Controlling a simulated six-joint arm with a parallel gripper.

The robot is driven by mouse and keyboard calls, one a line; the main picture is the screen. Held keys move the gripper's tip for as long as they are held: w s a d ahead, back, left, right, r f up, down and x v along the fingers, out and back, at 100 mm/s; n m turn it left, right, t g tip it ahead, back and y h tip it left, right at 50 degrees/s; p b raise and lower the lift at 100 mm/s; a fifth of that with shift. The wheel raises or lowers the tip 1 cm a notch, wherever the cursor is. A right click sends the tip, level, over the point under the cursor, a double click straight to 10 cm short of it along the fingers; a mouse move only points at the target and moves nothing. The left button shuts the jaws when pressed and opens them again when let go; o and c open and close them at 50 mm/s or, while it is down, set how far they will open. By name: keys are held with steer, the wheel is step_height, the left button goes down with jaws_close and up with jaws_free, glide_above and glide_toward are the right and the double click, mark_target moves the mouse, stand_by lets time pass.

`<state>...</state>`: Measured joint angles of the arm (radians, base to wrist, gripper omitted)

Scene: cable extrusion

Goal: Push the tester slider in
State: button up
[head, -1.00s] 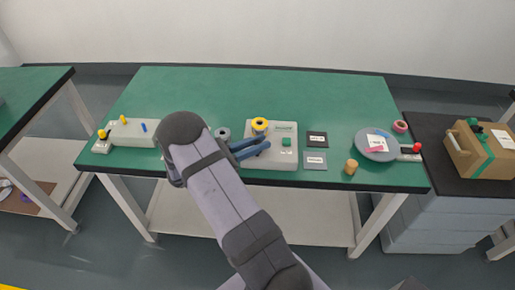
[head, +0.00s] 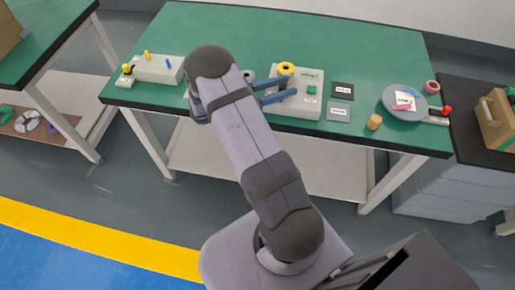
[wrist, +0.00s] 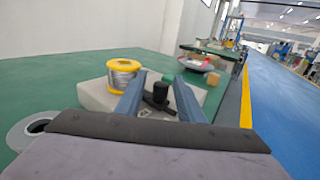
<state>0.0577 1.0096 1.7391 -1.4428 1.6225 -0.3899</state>
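A pale grey device box (head: 312,78) stands near the front middle of the green table. In the wrist view the box (wrist: 92,92) shows a black knob (wrist: 160,92) on a dark bar, between my fingers; I cannot tell whether this is the tester slider. My gripper (head: 288,89) has two blue fingers that are apart, reaching low over the box from the left. It also shows in the wrist view (wrist: 159,76), with nothing clearly held. Whether a finger touches the knob cannot be seen.
A grey ring (wrist: 30,132) lies close to my wrist. Right of the device are two dark labelled cards (head: 341,101), a tan cylinder (head: 375,122) and a round grey plate (head: 395,112). The table's back is clear.

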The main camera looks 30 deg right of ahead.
steer(key=shift+s+a, duration=0.3)
steer(key=shift+a, duration=0.15)
steer(key=shift+s+a+f, duration=0.1)
steer(key=shift+s+a, duration=0.4)
steer(key=shift+a, duration=0.4)
steer(key=a, duration=0.3)
steer(key=w+a+b, duration=0.1)
steer(key=a, duration=0.1)
steer(key=shift+w+a, duration=0.1)
steer(key=shift+a, duration=0.3)
steer(key=shift+s+a+r+m+g+y+p, duration=0.15)
steer(key=shift+s+a+r+m+y+p, duration=0.15)
steer(key=shift+a+m+y+p, duration=0.25)
steer(key=shift+s+a+r+m+g+y+p, duration=0.15)
steer(key=shift+s+a+r+m+p, duration=0.1)
steer(key=shift+m+p, duration=0.35)
steer(key=s+a+f+m+y+b, duration=0.5)
steer(key=s+a+f+y+b, duration=0.1)
steer(key=f+b, duration=0.2)
steer(key=s+a+f+m+t+y+b, duration=0.1)
steer(key=s+a+f+m+y+b, duration=0.4)
steer(key=f, duration=0.6)
steer(key=shift+s+a+y+b, duration=0.55)
steer(key=shift+s+y+b, duration=0.55)
steer(key=shift+b, duration=0.7)
